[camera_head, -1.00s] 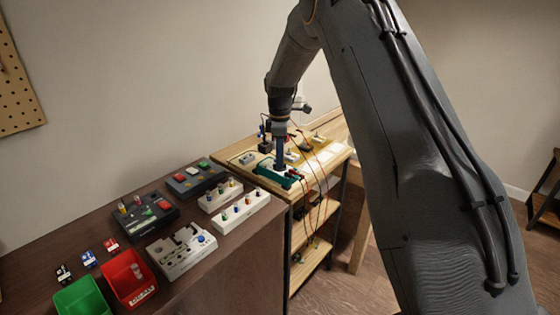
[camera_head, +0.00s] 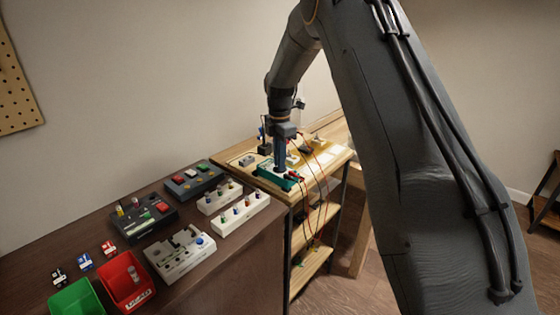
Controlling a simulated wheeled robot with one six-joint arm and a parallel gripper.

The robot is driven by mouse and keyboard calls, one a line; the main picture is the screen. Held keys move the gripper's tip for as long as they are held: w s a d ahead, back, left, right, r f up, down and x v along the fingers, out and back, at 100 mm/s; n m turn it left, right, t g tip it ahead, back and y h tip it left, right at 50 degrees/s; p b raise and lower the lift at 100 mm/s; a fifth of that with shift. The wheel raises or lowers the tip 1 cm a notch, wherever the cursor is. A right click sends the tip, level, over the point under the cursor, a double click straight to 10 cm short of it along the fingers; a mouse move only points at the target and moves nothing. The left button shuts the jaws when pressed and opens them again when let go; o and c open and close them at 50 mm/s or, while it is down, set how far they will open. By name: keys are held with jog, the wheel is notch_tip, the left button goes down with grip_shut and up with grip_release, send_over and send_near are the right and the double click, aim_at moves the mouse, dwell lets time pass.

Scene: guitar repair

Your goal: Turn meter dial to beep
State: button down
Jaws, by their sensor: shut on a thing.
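The meter (camera_head: 274,178) is a teal-green box lying on the light wooden bench, with red and dark leads plugged in at its right end. My gripper (camera_head: 280,166) points straight down onto the meter's top face and is shut on its dial. The dial is hidden by the fingers, so its setting cannot be read.
Red and black leads (camera_head: 322,182) hang off the bench's front edge past the shelves (camera_head: 314,222). The dark table (camera_head: 245,247) at left holds white fixtures (camera_head: 180,252), dark button boxes (camera_head: 194,180), a red bin (camera_head: 127,283) and a green bin (camera_head: 76,299).

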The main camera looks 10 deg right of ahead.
dwell(0.3)
jog(key=c, duration=1.8)
grip_release()
jog(key=shift+c, duration=0.2)
notch_tip(320, 180, up, 8)
jog(key=b, duration=0.2)
jog(key=shift+f, duration=0.1)
